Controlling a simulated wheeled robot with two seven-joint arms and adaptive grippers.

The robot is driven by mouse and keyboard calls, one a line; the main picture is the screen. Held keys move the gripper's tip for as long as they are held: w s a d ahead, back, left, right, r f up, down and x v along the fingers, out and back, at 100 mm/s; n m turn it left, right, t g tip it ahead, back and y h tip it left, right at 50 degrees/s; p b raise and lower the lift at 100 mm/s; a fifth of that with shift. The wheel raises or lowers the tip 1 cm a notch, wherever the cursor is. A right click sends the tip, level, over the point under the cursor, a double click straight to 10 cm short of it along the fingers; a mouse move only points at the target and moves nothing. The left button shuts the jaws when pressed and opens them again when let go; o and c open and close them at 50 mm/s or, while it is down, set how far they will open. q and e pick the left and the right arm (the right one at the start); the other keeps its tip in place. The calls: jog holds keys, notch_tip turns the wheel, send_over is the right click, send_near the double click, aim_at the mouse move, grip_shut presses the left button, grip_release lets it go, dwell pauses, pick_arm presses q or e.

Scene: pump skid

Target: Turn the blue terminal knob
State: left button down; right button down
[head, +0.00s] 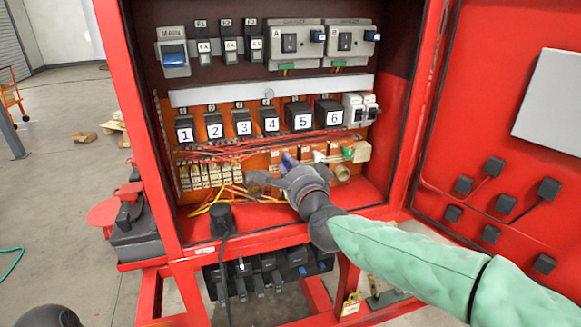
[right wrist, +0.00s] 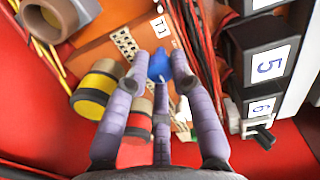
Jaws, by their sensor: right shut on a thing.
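The blue terminal knob (right wrist: 159,66) sits on an orange terminal block (right wrist: 105,45) in the right wrist view. In the head view a bit of blue (head: 289,159) shows just past my right gripper (head: 278,172), low in the red cabinet. In the right wrist view the purple-grey fingers of my right gripper (right wrist: 160,76) are closed around the blue knob, with their tips at its sides. The fingers hide part of the knob, so its turn angle cannot be read.
A yellow-banded knob (right wrist: 96,88) and a red-banded knob (right wrist: 138,124) stand close to my fingers. Red wires (head: 240,147) run above the terminals, below numbered black relays (head: 302,116). The cabinet door (head: 480,100) stands open at right. The red cabinet floor (head: 260,222) has bare room.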

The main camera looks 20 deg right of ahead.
jog(key=shift+a+f, duration=0.2)
jog(key=shift+f, duration=0.15)
jog(key=c, duration=1.2)
grip_release()
jog(key=shift+o, duration=0.7)
jog(key=shift+r, duration=0.2)
jog(key=s, duration=1.2)
jog(key=shift+d+r, duration=0.2)
jog(key=shift+d, duration=0.05)
